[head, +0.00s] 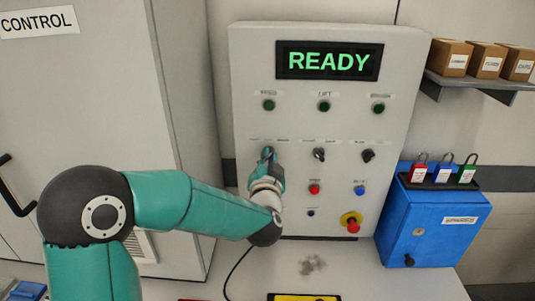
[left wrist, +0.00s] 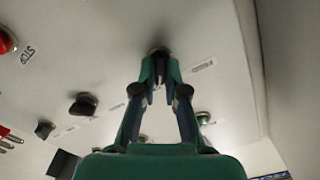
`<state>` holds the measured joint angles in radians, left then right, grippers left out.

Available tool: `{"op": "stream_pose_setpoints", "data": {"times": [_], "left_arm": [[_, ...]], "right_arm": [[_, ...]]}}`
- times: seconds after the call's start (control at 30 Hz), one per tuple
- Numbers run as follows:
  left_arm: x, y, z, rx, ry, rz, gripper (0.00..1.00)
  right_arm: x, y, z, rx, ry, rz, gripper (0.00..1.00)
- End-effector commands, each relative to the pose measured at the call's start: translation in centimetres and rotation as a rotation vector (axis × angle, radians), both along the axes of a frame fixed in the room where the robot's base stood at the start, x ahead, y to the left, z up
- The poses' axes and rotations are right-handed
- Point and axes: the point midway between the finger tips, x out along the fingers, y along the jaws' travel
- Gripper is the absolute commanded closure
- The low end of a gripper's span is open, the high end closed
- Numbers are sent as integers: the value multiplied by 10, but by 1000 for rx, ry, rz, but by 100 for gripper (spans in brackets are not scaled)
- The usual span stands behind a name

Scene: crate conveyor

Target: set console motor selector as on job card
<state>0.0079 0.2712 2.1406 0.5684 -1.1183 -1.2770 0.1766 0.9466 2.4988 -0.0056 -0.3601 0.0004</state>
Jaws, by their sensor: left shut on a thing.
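The grey console (head: 240,130) stands upright ahead, its display (head: 329,61) reading READY in green. It has a row of three selectors; their small labels are too blurred to read. My left gripper (head: 268,155) is at the leftmost selector and covers most of it. In the left wrist view my left gripper (left wrist: 158,75) is shut on that selector's dark knob (left wrist: 158,52), with the fingertips against the panel. The middle selector (head: 318,154) and the right selector (head: 368,155) are untouched by it. The knob's setting is hidden. I cannot identify a job card. My right gripper is out of view.
Below the selectors are a red button (head: 314,189), a blue button (head: 360,190) and a red emergency stop (head: 352,225). A blue box (head: 430,225) with padlocks stands right, under a shelf (head: 470,84) of cartons. A grey cabinet (head: 190,150) stands left, beside my arm.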

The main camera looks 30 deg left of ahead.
Motion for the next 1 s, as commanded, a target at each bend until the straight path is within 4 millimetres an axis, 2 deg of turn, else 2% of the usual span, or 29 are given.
{"op": "stream_pose_setpoints", "data": {"times": [0.4, 0.97, 1.0], "left_arm": [[1, -3, -1, 199, 124, -6, 100], [1, -3, -2, 232, 146, -8, 100], [1, -3, -3, 232, 146, -8, 85]], "right_arm": [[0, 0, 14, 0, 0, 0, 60], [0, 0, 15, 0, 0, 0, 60], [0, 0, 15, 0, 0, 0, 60]]}}
